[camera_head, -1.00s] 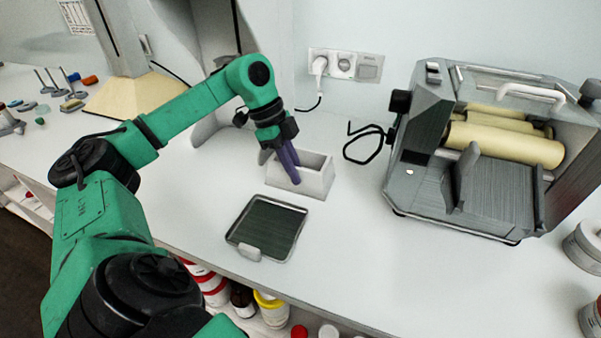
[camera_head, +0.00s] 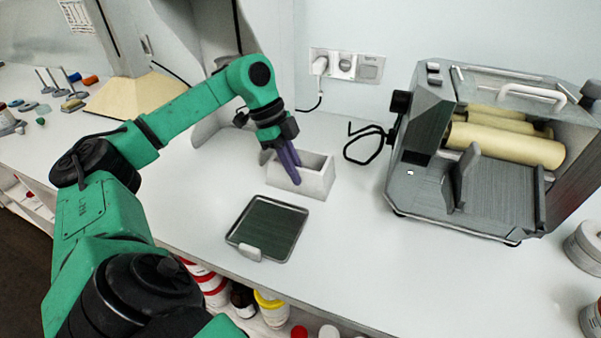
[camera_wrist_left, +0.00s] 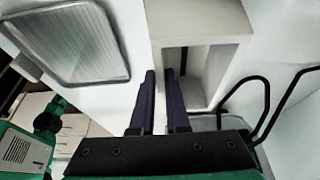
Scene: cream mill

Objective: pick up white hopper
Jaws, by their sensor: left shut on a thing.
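The white hopper (camera_head: 316,184) is an open-topped rectangular box on the counter behind the dark tray. It also shows in the left wrist view (camera_wrist_left: 203,18), close to the fingertips. My left gripper (camera_head: 294,178) points down at the hopper's near left side, and its two purple fingers are close together. In the left wrist view the left gripper (camera_wrist_left: 162,75) has its fingers on either side of the hopper's wall, shut on it. The hopper stands upright and seems to rest on the counter. My right gripper is not in view.
A dark tray (camera_head: 243,250) with a metal rim lies just in front of the hopper. A grey mill with cream rollers (camera_head: 505,146) stands at the right. A black hooked cable or handle (camera_head: 366,146) lies between. Wall sockets (camera_head: 345,66) are behind. Free counter lies front right.

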